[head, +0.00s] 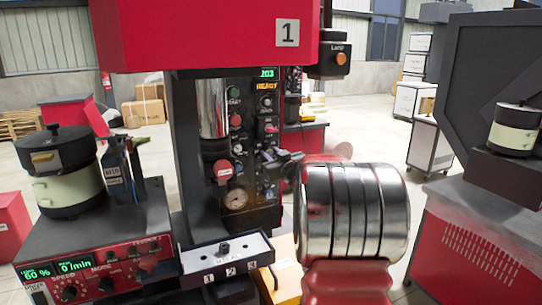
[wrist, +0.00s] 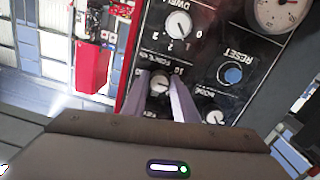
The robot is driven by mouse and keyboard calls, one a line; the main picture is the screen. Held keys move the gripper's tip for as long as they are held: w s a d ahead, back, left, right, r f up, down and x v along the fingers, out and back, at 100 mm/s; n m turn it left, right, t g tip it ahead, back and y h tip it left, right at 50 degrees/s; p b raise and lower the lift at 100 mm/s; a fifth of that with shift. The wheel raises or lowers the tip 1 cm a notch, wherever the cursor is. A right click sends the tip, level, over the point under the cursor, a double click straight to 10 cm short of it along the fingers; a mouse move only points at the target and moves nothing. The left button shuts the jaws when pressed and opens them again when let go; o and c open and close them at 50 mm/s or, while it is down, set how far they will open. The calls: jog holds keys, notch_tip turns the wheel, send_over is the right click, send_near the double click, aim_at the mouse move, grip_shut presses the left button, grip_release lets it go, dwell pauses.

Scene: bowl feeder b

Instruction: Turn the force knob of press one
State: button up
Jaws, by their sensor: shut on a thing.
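Press one (head: 235,32) is the red machine with the "1" plate, and its dark control panel (head: 236,105) faces me. In the wrist view the force knob (wrist: 160,82), a small round knob with a pale pointer, sits under a partly covered "FORCE" label. My gripper (wrist: 165,88) has its two pale fingers on either side of this knob, shut on it. In the head view my gripper (head: 284,158) reaches the panel's right part from the right, and the knob cannot be made out there.
The dwell knob (wrist: 178,24), blue reset button (wrist: 232,74) and mode knob (wrist: 215,117) lie close around the fingers. A red button (head: 223,170) and a gauge (head: 236,199) are on the press. A bowl feeder (head: 68,185) stands at left.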

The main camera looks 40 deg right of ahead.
jog(key=o, duration=1.1)
jog(key=shift+c, duration=0.2)
jog(key=v, duration=1.3)
jog(key=shift+s+a, duration=0.2)
jog(key=shift+s, duration=0.1)
